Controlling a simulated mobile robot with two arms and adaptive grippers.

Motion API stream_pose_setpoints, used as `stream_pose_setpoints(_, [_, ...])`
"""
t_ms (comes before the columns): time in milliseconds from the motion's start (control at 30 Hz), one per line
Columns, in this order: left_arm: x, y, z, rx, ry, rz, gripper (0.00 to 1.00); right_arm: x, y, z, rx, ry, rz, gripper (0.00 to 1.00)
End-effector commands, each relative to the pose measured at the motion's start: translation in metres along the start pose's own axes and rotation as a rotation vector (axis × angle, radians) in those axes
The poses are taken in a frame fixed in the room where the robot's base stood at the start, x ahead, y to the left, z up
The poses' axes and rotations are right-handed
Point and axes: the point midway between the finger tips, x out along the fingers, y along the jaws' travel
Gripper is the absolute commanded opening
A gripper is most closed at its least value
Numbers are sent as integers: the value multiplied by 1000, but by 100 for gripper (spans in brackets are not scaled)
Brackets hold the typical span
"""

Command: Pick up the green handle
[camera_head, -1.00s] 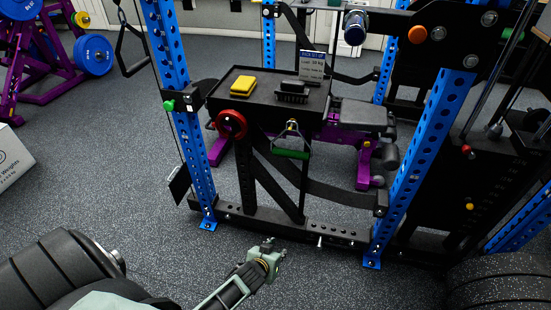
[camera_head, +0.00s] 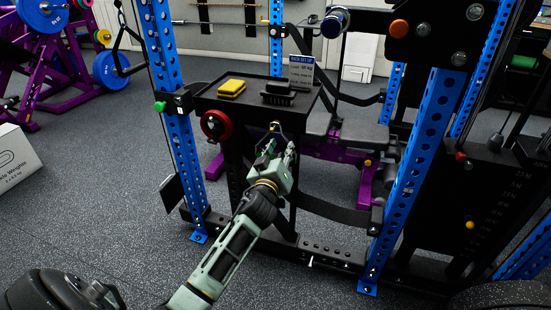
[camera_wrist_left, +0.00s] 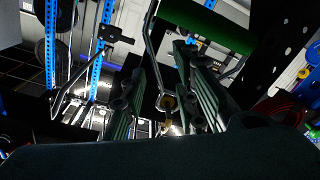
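The green handle (camera_wrist_left: 207,25) shows in the left wrist view as a thick green bar in a metal frame, at the top, beyond the fingertips. In the head view it is mostly or wholly hidden behind my left gripper (camera_head: 276,152), which is raised in front of the black tray of the blue rack. In the wrist view my left gripper (camera_wrist_left: 165,85) has its two ribbed fingers apart with a gap between them. The right finger overlaps the handle's frame in the picture; I cannot tell whether they touch. My right gripper is not in view.
The black tray (camera_head: 258,110) holds a yellow block (camera_head: 232,88), a black brush-like item (camera_head: 279,92) and a sign (camera_head: 301,72). A blue upright (camera_head: 418,165) and a red ring (camera_head: 215,125) flank my gripper.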

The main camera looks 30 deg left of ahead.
Motion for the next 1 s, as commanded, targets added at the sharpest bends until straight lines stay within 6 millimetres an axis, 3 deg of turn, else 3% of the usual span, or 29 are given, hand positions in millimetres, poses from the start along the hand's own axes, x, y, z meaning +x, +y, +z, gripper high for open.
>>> stream_pose_setpoints(133, [17,0,0,2,0,1,28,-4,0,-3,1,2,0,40])
stream_pose_setpoints(400, [20,0,1,1,-1,0,28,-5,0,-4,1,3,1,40])
stream_pose_setpoints(733, [19,0,1,1,-1,0,0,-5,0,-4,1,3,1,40])
stream_pose_setpoints(1000, [19,0,1,1,-2,0,0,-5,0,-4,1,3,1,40])
